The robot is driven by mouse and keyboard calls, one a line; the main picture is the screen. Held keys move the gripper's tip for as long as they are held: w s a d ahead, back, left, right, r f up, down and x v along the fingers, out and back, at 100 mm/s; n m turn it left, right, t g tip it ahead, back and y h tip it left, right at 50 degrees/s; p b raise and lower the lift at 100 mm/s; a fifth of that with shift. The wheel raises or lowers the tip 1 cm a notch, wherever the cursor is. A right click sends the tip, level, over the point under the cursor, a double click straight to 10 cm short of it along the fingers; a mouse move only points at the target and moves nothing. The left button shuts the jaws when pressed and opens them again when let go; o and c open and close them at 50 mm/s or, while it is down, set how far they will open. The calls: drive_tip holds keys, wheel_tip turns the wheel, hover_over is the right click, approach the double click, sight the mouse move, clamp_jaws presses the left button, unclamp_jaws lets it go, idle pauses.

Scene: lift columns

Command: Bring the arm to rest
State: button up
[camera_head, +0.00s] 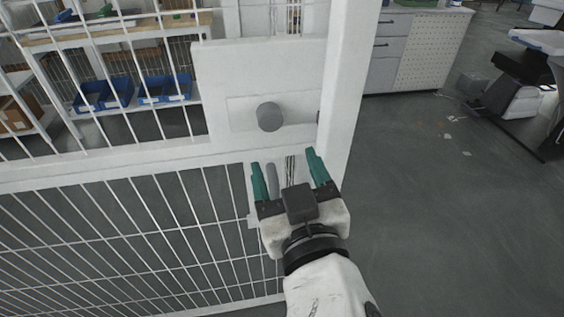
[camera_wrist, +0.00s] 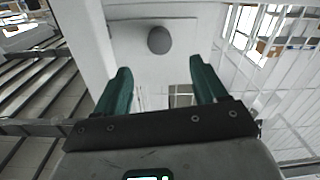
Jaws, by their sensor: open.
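My arm reaches up from the lower right in the head view, and my gripper (camera_head: 288,163) is at its end. Its two green fingers are spread apart with nothing between them. The gripper is just below and in front of a white panel with a round grey knob (camera_head: 269,117) on a white mesh gate. In the wrist view, my gripper (camera_wrist: 158,78) also shows open, with the grey knob (camera_wrist: 160,40) beyond and between the fingers. The fingers appear apart from the knob.
The white wire-mesh gate (camera_head: 170,225) fills the left, ending at an upright post (camera_head: 350,80). Behind it are shelves with blue bins (camera_head: 165,88). A grey cabinet (camera_head: 415,48) stands at the back right. Dark floor (camera_head: 450,220) to the right is mostly clear.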

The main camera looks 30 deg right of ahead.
drive_tip(key=s+d+f+g+y+p, duration=0.15)
drive_tip(key=d+f+g, duration=0.3)
drive_tip(key=f, duration=0.55)
drive_tip(key=s+d+f+g, duration=0.2)
drive_tip(key=d+f+g, duration=0.25)
drive_tip(key=f, duration=0.55)
drive_tip(key=s+d+f+n+g+y+p, duration=0.1)
drive_tip(key=s+d+f+g+y, duration=0.1)
drive_tip(key=s+f+g, duration=0.5)
drive_tip(key=s+f+y, duration=0.1)
drive_tip(key=s+f, duration=0.5)
drive_tip(key=s, duration=0.2)
drive_tip(key=shift+s+f, duration=0.35)
drive_tip(key=shift+s, duration=0.05)
drive_tip(key=shift+y, duration=0.25)
